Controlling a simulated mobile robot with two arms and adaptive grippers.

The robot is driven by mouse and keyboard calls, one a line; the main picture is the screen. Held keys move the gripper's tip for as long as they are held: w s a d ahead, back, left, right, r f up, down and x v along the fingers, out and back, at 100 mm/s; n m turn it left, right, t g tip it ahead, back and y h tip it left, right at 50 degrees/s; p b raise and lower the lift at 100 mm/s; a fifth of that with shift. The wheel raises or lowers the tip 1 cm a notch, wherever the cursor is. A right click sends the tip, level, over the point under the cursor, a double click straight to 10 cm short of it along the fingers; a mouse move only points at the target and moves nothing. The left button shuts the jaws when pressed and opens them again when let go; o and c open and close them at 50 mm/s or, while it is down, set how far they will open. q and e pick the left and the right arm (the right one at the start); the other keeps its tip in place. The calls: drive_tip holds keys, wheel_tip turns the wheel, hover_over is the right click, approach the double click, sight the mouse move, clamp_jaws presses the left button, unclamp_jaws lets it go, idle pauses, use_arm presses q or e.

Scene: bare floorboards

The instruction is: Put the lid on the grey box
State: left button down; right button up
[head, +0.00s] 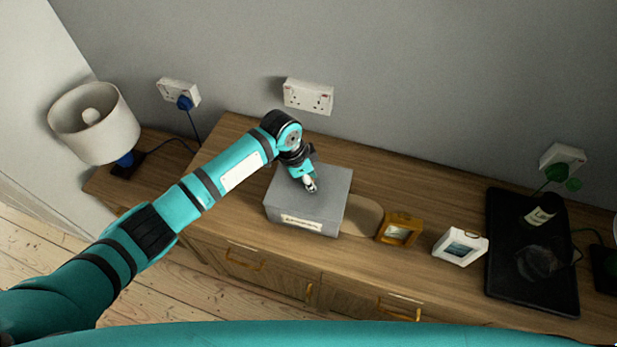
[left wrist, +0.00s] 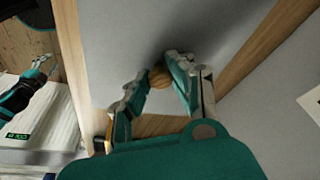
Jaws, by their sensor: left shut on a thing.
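The grey box (head: 283,212) stands on the wooden sideboard, with a label on its front. Its top is covered by a flat grey lid (head: 335,183); I cannot tell whether the lid sits fully flush. My left gripper (head: 310,186) reaches down from the left to the middle of the lid. In the left wrist view, the left gripper (left wrist: 160,88) is shut on a small round wooden knob (left wrist: 157,77) on the grey lid (left wrist: 115,45). The fingers hide part of the knob.
A tan rounded piece (head: 364,216), an ochre picture frame (head: 399,230) and a white frame (head: 460,247) are right of the box. A lamp (head: 95,122) stands at the left. Wall sockets (head: 308,96) are behind.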

use_arm(q)
drive_tip(key=c, duration=0.6)
unclamp_jaws()
drive_tip(key=shift+r+p, duration=2.45)
drive_tip(key=shift+r, duration=1.1)
